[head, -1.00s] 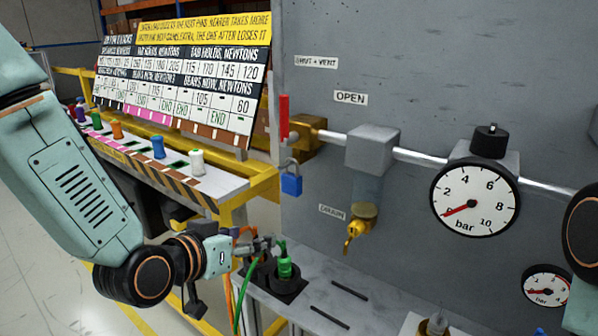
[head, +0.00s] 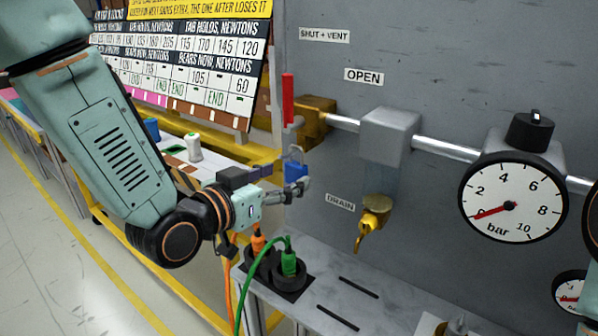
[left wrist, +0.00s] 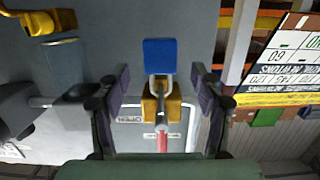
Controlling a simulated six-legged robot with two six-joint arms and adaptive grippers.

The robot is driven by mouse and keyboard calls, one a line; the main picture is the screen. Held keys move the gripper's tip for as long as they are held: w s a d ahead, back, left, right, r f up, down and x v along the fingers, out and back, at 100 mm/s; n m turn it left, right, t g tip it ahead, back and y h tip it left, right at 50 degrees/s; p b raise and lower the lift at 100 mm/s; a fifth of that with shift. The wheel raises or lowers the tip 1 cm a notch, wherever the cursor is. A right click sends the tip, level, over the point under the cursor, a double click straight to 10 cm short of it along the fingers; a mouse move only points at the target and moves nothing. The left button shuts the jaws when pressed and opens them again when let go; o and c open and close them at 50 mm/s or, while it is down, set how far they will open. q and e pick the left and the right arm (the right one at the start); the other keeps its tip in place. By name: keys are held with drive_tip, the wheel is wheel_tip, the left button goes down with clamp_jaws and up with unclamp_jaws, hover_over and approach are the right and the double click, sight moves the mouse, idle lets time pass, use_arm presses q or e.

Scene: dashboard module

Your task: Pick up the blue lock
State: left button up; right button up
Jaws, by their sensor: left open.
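The blue lock (head: 296,171) hangs by its grey shackle below the brass valve body (head: 317,122) with the red handle (head: 288,98). In the left wrist view the lock (left wrist: 160,55) appears upside down, its shackle against the brass part (left wrist: 160,104). My left gripper (head: 287,174) is open, its fingers reaching to the lock. In the left wrist view the open left gripper (left wrist: 160,68) has one finger on each side of the lock, with a visible gap on both sides. The lock is partly hidden by the fingers in the head view. My right gripper is not in view.
The grey panel (head: 440,60) stands right behind the lock. A pipe, a gauge (head: 512,208) and a yellow drain valve (head: 374,218) lie to the right. Green and orange cables (head: 243,285) rise below my left gripper. A yellow-framed bench with a sign board (head: 190,75) stands behind.

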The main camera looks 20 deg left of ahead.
sight(292, 171)
use_arm(q)
drive_tip(key=shift+w+r, duration=0.1)
drive_tip(key=shift+w, duration=0.1)
drive_tip(key=x, duration=0.5)
drive_tip(key=shift+d+b, duration=0.1)
drive_tip(key=shift+b, duration=0.2)
drive_tip(key=shift+s+a+r, duration=0.2)
drive_tip(key=shift+s+a, duration=0.05)
drive_tip(key=shift+s, duration=0.05)
drive_tip(key=shift+c, duration=0.3)
drive_tip(key=shift+w+d+f, duration=0.1)
drive_tip(key=shift+w+d, duration=0.15)
drive_tip(key=c, duration=0.5)
drive_tip(key=shift+s+a, duration=0.2)
drive_tip(key=c, duration=0.7)
drive_tip(key=shift+w+d, duration=0.1)
drive_tip(key=shift+w, duration=0.1)
drive_tip(key=shift+c, duration=0.3)
